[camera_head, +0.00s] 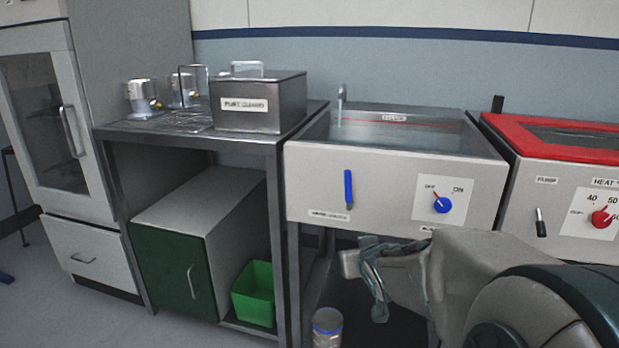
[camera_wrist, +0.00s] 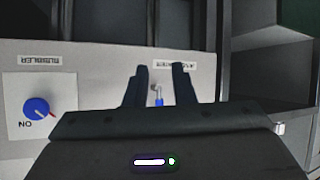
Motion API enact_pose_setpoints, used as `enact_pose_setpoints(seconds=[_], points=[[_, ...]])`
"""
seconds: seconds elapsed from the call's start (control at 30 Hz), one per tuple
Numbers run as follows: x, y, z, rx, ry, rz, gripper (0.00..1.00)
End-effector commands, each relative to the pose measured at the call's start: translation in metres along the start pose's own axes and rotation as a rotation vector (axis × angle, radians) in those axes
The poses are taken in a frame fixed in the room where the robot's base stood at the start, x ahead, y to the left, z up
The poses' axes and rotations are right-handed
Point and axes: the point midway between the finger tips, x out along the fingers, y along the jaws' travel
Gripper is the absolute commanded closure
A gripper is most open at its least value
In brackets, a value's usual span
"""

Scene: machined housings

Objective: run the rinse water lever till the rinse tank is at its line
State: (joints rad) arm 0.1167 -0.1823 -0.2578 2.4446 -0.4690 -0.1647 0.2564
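The rinse tank (camera_head: 478,150) is a steel basin with a red line along its inner back wall. Water shows inside, with its surface apparently below that line. A tap (camera_head: 342,95) stands at the back left, with a pale bluish streak under its spout. The blue rinse water lever (camera_head: 348,188) stands upright on the front panel. My gripper (camera_head: 366,268) is below and in front of the panel in the head view. In the wrist view, my gripper (camera_wrist: 160,72) is open, and the lever (camera_wrist: 159,101) appears between its fingers, partly hidden by the gripper body.
A blue knob (camera_head: 441,205) sits right of the lever, and also shows in the wrist view (camera_wrist: 37,108). A red-lidded heated unit (camera_head: 500,130) adjoins on the right. A steel bench with a lidded box (camera_head: 262,105) is at left. A green bin (camera_head: 253,294) and a jar (camera_head: 327,328) are low down.

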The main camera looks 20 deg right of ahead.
Motion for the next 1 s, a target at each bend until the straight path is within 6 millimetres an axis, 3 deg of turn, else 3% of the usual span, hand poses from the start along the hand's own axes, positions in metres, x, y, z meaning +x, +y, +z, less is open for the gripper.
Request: enact_pose_setpoints(seconds=[0.1, 0.3, 0.63, 0.77, 1.0], points=[[0.003, 0.02, -0.035, -0.002, 0.176, -0.021, 0.77], [-0.006, 0.037, -0.076, -0.017, 0.417, -0.107, 0.77], [-0.016, 0.039, -0.096, -0.03, 0.559, -0.197, 0.77], [-0.004, 0.035, -0.103, -0.031, 0.561, -0.2, 0.77], [0.039, 0.025, -0.129, -0.032, 0.56, -0.2, 0.77]])
